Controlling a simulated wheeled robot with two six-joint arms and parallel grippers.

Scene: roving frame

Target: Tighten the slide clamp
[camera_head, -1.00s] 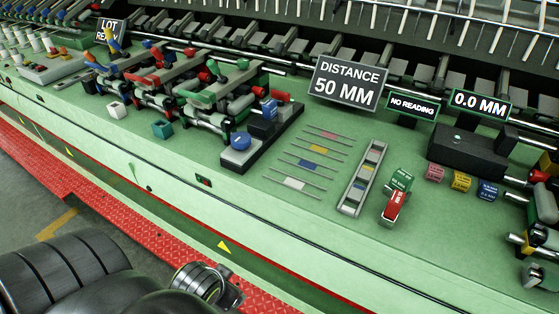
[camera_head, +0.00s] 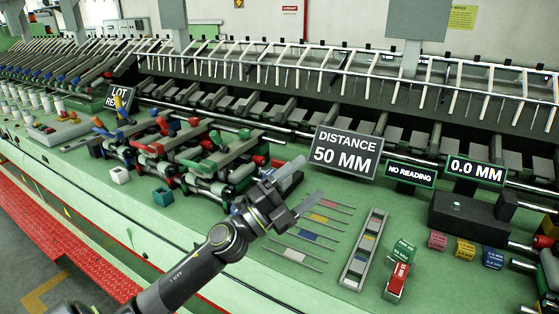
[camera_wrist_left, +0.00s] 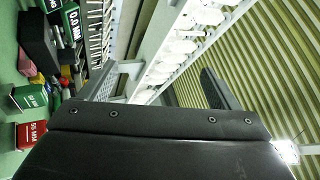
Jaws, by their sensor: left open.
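My left gripper (camera_head: 300,184) reaches in from the bottom left in the head view. Its two fingers are apart, empty, and point right over the green bench. In the left wrist view its dark body fills the bottom, with one finger (camera_wrist_left: 216,90) on the right. No part is plainly marked as the slide clamp. A row of clamp-like fixtures with green (camera_head: 214,150) and red levers stands left of the gripper. The black block with a blue knob seen earlier is largely hidden behind the gripper. My right gripper is not in view.
A sign reads DISTANCE 50 MM (camera_head: 346,153); displays read NO READING (camera_head: 411,174) and 0.0 MM (camera_head: 477,170). Colour-marked strips (camera_head: 309,235), a narrow grey tray (camera_head: 354,272) and a red block (camera_head: 397,282) lie right of the gripper. The bench front is clear.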

